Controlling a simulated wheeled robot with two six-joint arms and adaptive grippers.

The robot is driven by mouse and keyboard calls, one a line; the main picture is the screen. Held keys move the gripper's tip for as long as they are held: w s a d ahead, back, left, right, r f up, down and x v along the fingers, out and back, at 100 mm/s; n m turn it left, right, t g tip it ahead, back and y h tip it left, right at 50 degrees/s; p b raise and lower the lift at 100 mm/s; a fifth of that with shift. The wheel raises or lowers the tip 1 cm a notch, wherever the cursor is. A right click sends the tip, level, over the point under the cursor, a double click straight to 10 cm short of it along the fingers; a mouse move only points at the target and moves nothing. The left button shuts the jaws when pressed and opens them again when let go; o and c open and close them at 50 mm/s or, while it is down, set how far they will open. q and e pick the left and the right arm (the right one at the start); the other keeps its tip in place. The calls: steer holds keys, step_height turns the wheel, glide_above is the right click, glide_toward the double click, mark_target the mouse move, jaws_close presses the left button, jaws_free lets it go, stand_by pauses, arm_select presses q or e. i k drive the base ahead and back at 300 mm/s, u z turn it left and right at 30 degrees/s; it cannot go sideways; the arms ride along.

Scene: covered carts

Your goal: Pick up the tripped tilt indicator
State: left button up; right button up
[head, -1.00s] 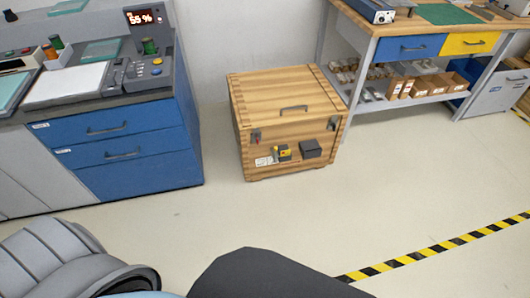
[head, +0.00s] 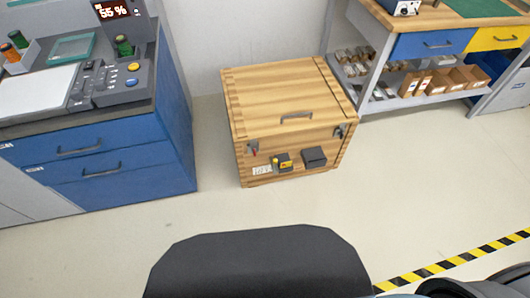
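A wooden crate (head: 296,98) with a closed lid and a handle on top stands on the floor in the head view. The items are too small to tell which is a tilt indicator or whether one is tripped. Neither of my grippers is in view.
A blue-drawered console (head: 122,157) stands left of the crate. A workbench (head: 432,42) with small boxes on its lower shelf is at right. Black-yellow floor tape (head: 455,260) crosses the lower right. The floor (head: 215,215) before the crate is clear.

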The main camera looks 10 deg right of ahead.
mark_target(287, 164)
steer(key=z, duration=0.3)
steer(key=i, duration=0.75)
steer(key=z, duration=0.9)
steer(key=i, duration=0.35)
steer(key=z, duration=0.4)
